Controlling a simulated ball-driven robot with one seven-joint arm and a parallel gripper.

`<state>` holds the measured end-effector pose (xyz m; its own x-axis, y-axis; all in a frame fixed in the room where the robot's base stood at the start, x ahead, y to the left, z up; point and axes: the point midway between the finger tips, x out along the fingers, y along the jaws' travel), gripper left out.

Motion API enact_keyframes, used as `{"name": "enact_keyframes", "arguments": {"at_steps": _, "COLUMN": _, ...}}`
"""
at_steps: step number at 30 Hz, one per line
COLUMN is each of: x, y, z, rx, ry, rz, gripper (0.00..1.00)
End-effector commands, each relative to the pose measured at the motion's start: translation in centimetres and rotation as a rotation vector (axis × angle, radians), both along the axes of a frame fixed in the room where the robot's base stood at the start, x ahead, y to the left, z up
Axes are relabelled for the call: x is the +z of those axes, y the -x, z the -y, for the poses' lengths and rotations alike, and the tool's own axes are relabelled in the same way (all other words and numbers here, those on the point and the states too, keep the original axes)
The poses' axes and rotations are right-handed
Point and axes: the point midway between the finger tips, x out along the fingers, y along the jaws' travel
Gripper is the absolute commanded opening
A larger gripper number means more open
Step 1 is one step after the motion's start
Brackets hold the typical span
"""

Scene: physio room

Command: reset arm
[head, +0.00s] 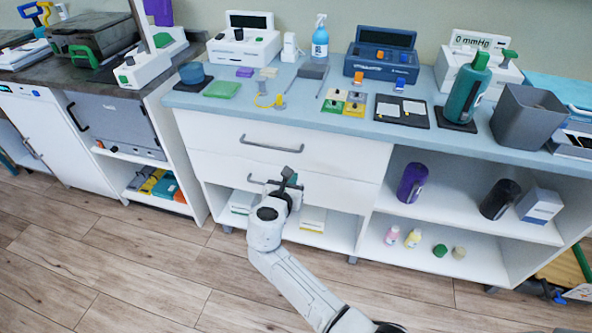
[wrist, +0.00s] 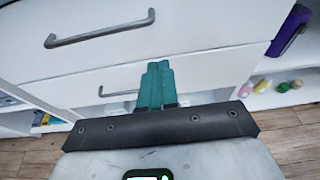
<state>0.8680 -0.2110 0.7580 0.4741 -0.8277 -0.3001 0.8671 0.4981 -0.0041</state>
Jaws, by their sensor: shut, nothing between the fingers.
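My gripper (head: 288,176) is in front of the lower drawer of the white cabinet (head: 330,155) in the head view. In the wrist view its two green fingers (wrist: 157,84) are together, with nothing between them. The fingers overlap the lower drawer handle (wrist: 118,92) in that view; I cannot tell whether they touch it. The upper drawer handle (wrist: 100,29) is clear of my gripper. Both drawers look closed. My arm (head: 300,280) reaches up from the bottom of the head view.
The blue counter (head: 330,115) above holds devices, a spray bottle (head: 320,38), a green bottle (head: 468,88) and a grey bin (head: 527,115). Open shelves at right hold a purple bottle (head: 411,182) and a black cylinder (head: 499,199). The wood floor (head: 130,265) at left is clear.

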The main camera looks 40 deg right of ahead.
Motion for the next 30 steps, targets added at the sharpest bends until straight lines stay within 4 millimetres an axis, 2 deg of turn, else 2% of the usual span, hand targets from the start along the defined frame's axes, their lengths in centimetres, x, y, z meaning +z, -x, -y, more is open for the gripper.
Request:
{"name": "enact_keyframes", "arguments": {"at_steps": 4, "x": 0.3, "y": 0.5, "z": -0.9, "rx": 0.001, "ry": -0.001, "rz": 0.0, "gripper": 0.0}}
{"name": "enact_keyframes", "arguments": {"at_steps": 12, "x": 0.3, "y": 0.7, "z": -1.0, "rx": -0.002, "ry": -0.004, "rz": 0.002, "gripper": 0.0}}
{"name": "enact_keyframes", "arguments": {"at_steps": 14, "x": 0.2, "y": 1.2, "z": -0.9, "rx": -0.018, "ry": -0.028, "rz": 0.019, "gripper": 0.0}}
{"name": "enact_keyframes", "arguments": {"at_steps": 16, "x": -0.1, "y": 2.5, "z": -0.8, "rx": -0.063, "ry": -0.096, "rz": 0.07, "gripper": 0.0}}
{"name": "enact_keyframes", "arguments": {"at_steps": 20, "x": -1.4, "y": 7.6, "z": -0.7, "rx": -0.248, "ry": -0.352, "rz": 0.255, "gripper": 0.0}}
{"name": "enact_keyframes", "arguments": {"at_steps": 23, "x": -2.7, "y": 12.7, "z": -1.3, "rx": -0.462, "ry": -0.6, "rz": 0.43, "gripper": 0.0}}
{"name": "enact_keyframes", "arguments": {"at_steps": 26, "x": -3.7, "y": 17.6, "z": -2.8, "rx": -0.7, "ry": -0.83, "rz": 0.581, "gripper": 0.0}}
{"name": "enact_keyframes", "arguments": {"at_steps": 30, "x": -3.9, "y": 24.0, "z": -5.9, "rx": -1.057, "ry": -1.097, "rz": 0.738, "gripper": 0.0}}
